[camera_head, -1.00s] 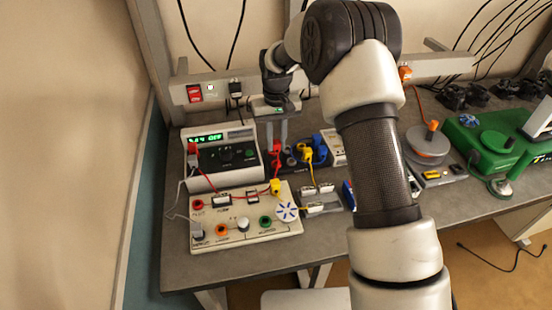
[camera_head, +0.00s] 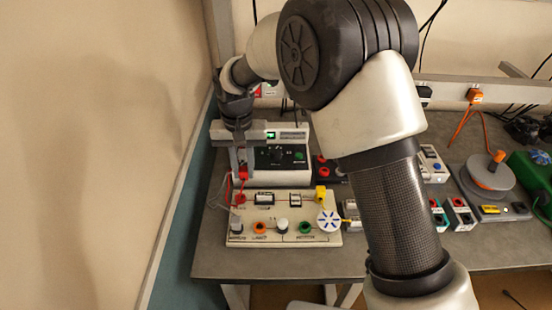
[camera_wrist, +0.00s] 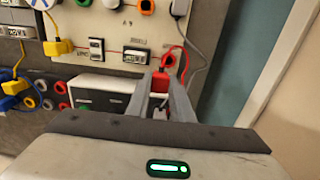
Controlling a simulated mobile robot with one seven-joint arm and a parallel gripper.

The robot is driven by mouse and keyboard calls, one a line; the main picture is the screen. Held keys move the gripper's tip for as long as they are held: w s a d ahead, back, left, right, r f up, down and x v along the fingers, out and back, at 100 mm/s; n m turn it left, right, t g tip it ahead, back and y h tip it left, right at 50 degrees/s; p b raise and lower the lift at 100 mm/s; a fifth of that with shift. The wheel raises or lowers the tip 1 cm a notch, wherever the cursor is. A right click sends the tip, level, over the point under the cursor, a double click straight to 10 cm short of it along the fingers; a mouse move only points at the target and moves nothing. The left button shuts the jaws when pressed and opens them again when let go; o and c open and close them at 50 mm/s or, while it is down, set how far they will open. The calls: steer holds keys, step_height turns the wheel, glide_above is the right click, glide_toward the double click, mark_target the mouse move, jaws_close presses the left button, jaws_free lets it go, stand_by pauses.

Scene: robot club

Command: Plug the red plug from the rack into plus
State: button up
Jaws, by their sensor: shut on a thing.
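My gripper (camera_head: 240,172) is shut on the red plug (camera_head: 243,174), above the back left corner of the pale socket board (camera_head: 318,239). In the wrist view the red plug (camera_wrist: 160,82) sits between the two fingertips (camera_wrist: 161,88), and a thin red lead curves away from it. The red socket (camera_head: 239,199) at the board's back left lies just below the plug. It also shows in the wrist view (camera_wrist: 169,61), just beyond the plug. I cannot tell the exact gap between them.
A meter box (camera_head: 290,157) stands right behind the board, close to my fingers. A yellow plug (camera_head: 321,194) stands at the board's back right. The dark plug rack (camera_head: 325,176) is partly hidden by my arm. The wall is close on the left.

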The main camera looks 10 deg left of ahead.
steer(key=s+a, duration=0.2)
steer(key=b, duration=0.3)
glide_above(241, 200)
steer(key=shift+w+a+f, duration=0.1)
steer(key=shift+w+f, duration=0.05)
steer(key=shift+f, duration=0.75)
steer(key=shift+w+a+f, duration=0.1)
steer(key=shift+w+f, duration=0.05)
steer(key=shift+f, duration=0.7)
steer(key=shift+w+a+f, duration=0.1)
steer(key=shift+w+f, duration=0.05)
steer(key=shift+f, duration=0.75)
steer(key=shift+d+f+b, duration=0.1)
steer(key=shift+f+b, duration=0.7)
steer(key=shift+f, duration=0.1)
stand_by(0.5)
steer(key=o, duration=1.1)
steer(key=shift+c, duration=0.2)
steer(key=shift+r, duration=0.15)
